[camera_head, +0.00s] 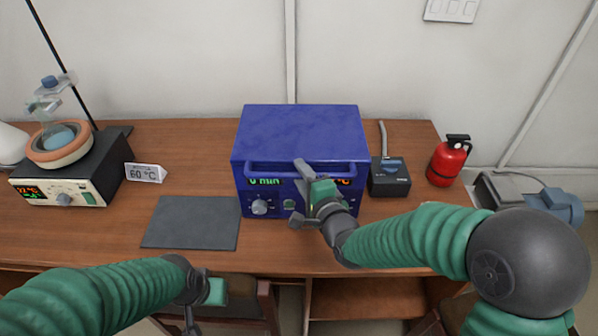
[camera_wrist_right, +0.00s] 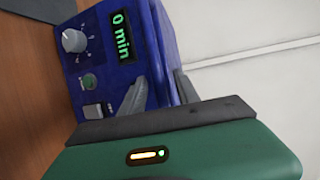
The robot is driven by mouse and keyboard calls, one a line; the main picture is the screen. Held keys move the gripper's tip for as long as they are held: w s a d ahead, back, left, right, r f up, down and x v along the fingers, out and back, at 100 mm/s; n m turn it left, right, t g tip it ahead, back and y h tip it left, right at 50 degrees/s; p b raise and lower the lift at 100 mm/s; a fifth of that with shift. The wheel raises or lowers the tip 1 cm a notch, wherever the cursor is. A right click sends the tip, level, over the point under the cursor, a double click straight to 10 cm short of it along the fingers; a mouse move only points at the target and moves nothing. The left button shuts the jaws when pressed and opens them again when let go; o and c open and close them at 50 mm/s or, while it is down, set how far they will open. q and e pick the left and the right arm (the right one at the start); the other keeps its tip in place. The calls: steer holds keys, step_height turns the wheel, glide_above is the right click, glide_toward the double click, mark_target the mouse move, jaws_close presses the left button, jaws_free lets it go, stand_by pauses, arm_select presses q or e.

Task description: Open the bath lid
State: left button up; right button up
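The blue bath (camera_head: 300,135) is a box in the middle of the table with its flat top closed. A blue bar handle (camera_head: 267,169) runs across its upper front. Below the bar are a green "0 min" display, an orange temperature display and a knob (camera_head: 260,207). My right gripper (camera_head: 297,192) is open in front of the bath, its upper finger overlapping the bar in the head view; contact cannot be told. In the right wrist view, its fingers (camera_wrist_right: 160,93) are apart before the bath's front (camera_wrist_right: 100,60). My left gripper (camera_head: 198,300) is open and empty at the table's front edge.
A dark grey mat (camera_head: 192,222) lies left of the bath. A "60 °C" sign (camera_head: 146,173) and a heater with flask (camera_head: 66,180) stand farther left. A small black device (camera_head: 389,178), a red extinguisher (camera_head: 448,162) and a grey-blue machine (camera_head: 530,196) are right.

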steer(key=shift+w+f, duration=0.15)
jaws_close()
steer(key=shift+f, duration=0.2)
stand_by(0.9)
